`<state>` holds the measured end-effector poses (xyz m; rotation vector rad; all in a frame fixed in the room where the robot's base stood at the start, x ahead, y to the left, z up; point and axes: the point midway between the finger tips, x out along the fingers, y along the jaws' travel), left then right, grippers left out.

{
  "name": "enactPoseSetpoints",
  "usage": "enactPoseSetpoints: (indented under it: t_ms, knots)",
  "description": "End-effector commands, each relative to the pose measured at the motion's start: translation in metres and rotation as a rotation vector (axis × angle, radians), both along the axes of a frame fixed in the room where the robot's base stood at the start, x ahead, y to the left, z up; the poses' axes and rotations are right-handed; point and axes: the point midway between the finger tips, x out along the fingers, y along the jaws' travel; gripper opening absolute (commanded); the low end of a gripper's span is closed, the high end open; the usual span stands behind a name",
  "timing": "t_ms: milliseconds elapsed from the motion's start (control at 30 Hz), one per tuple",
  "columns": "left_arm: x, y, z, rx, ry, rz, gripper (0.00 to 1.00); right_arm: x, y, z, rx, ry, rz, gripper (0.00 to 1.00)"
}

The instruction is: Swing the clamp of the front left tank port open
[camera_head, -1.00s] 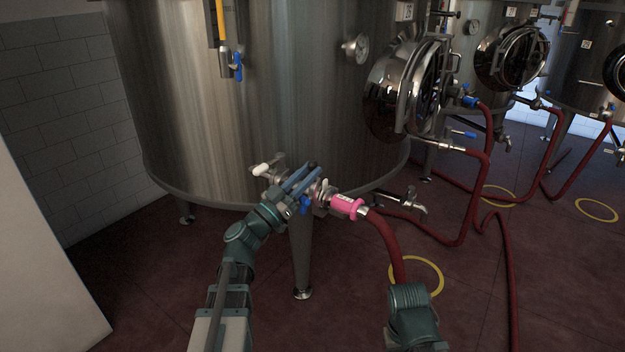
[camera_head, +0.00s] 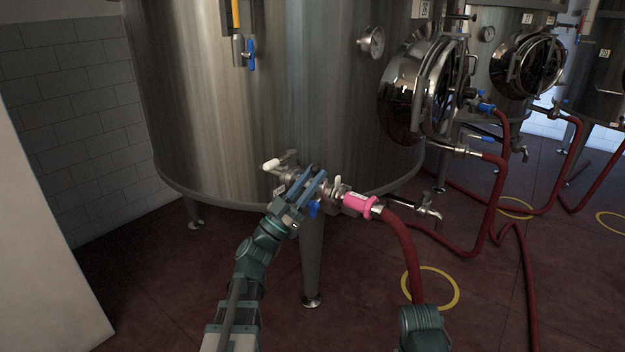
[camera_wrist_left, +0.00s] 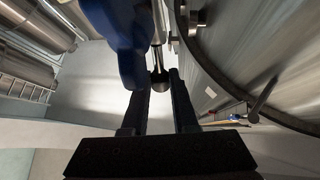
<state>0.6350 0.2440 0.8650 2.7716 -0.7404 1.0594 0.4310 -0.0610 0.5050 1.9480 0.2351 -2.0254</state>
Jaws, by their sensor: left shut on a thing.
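The front left tank port (camera_head: 285,163) has a white-tipped handle and sticks out low on the large steel tank (camera_head: 275,90). A red hose with a pink sleeve (camera_head: 360,204) joins it from the right. A small upright metal piece (camera_head: 338,184) shows just right of the fingers. In the left wrist view, a dark rounded knob on a metal stem (camera_wrist_left: 160,77) lies between the two fingers; it looks like the clamp's wing nut.
A blue valve lever (camera_head: 314,209) hangs below the joint. A steel tap (camera_head: 428,211) sticks out to the right. A tank leg (camera_head: 311,260) stands below. The red hose (camera_head: 410,250) curves down toward my right arm. Other tanks and hoses stand at the right.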

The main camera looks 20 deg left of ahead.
Motion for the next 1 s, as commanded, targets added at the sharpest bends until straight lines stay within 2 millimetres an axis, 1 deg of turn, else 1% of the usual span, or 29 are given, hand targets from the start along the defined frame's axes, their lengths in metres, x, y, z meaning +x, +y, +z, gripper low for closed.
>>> enactPoseSetpoints:
  t_ms: [133,167,300,333,567,667,767,1000]
  knots:
    - [-0.001,-0.001,0.0,0.001,-0.002,-0.002,0.0,0.0,0.0,0.0,0.0,0.0,0.0,0.45]
    - [-0.001,-0.001,0.0,0.001,-0.002,-0.002,0.3,0.0,0.0,0.0,0.0,0.0,0.0,0.45]
    - [0.0,-0.001,0.0,0.0,-0.001,-0.002,0.56,0.0,0.0,0.0,0.0,0.0,0.0,0.45]
    - [0.0,-0.001,0.0,0.0,-0.001,-0.001,0.57,0.0,0.0,0.0,0.0,0.0,0.0,0.45]
    - [0.0,0.0,0.0,0.0,0.0,0.0,0.57,0.0,0.0,0.0,0.0,0.0,0.0,0.45]
    - [-0.003,0.002,-0.004,-0.001,0.0,0.001,0.57,0.0,0.0,-0.004,0.0,0.0,0.0,0.45]
    - [-0.011,0.006,-0.013,0.0,-0.001,0.001,0.57,0.0,0.0,-0.014,0.001,0.001,0.002,0.45]
    - [-0.043,0.026,-0.05,0.001,0.001,0.003,0.57,0.0,0.001,-0.05,0.004,-0.001,0.001,0.45]
